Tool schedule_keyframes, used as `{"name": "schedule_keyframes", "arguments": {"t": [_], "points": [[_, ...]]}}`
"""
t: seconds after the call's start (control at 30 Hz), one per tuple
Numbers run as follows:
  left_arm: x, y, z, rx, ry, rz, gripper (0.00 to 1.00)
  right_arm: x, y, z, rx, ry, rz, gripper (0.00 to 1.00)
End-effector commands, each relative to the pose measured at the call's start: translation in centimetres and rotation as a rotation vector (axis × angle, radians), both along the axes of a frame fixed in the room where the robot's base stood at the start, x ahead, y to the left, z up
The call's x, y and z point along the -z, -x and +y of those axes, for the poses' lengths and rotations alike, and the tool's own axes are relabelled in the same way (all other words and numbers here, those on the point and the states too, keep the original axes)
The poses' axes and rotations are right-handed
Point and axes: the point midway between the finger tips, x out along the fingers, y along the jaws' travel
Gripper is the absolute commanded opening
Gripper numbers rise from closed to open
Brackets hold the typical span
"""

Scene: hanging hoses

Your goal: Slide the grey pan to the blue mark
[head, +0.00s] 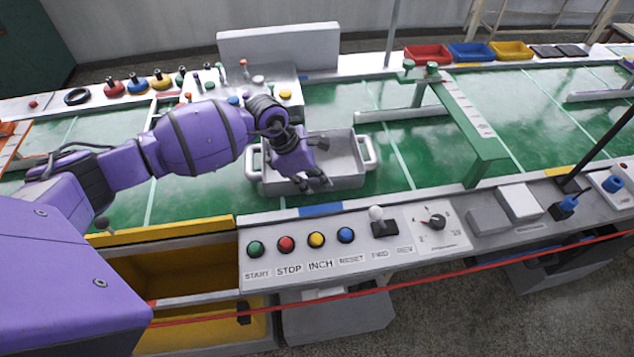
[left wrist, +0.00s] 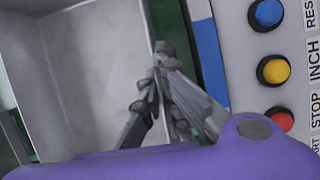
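The grey pan (head: 341,150) is a shallow rectangular tray with a looped handle at each end, on the green conveyor belt. The blue mark (head: 321,210) is a strip on the near rail, just in front of the pan; it also shows in the left wrist view (left wrist: 206,50). My left gripper (head: 312,182) reaches down over the pan's near side. In the left wrist view the grey pan (left wrist: 95,75) fills the left, and my left gripper (left wrist: 157,78) has its fingers close together on either side of the near wall, seemingly pinching it. My right gripper is not in view.
A control panel with coloured buttons (head: 316,240) lies along the near edge. A green gate arm (head: 465,120) spans the belt to the right. A low grey guide (head: 390,115) stands behind the pan's right end. Red, blue and yellow bins (head: 470,53) stand at the back.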

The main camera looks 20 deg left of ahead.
Motion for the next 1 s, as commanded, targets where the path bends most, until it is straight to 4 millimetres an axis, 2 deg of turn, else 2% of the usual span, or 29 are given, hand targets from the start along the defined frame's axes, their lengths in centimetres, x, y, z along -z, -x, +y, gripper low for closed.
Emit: {"name": "schedule_keyframes", "arguments": {"t": [0.27,0.5,0.83,1.0], "points": [[-0.2,-0.1,0.0,0.000,0.000,-0.004,0.00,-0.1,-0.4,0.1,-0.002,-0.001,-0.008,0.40],[-0.1,-0.1,0.0,-0.001,0.000,-0.002,0.27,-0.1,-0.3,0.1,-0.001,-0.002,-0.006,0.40],[-0.3,0.0,0.1,-0.001,-0.001,-0.002,0.27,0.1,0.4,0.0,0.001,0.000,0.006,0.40],[-2.2,0.3,0.9,-0.001,-0.003,-0.003,0.27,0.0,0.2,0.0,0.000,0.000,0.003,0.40]]}}
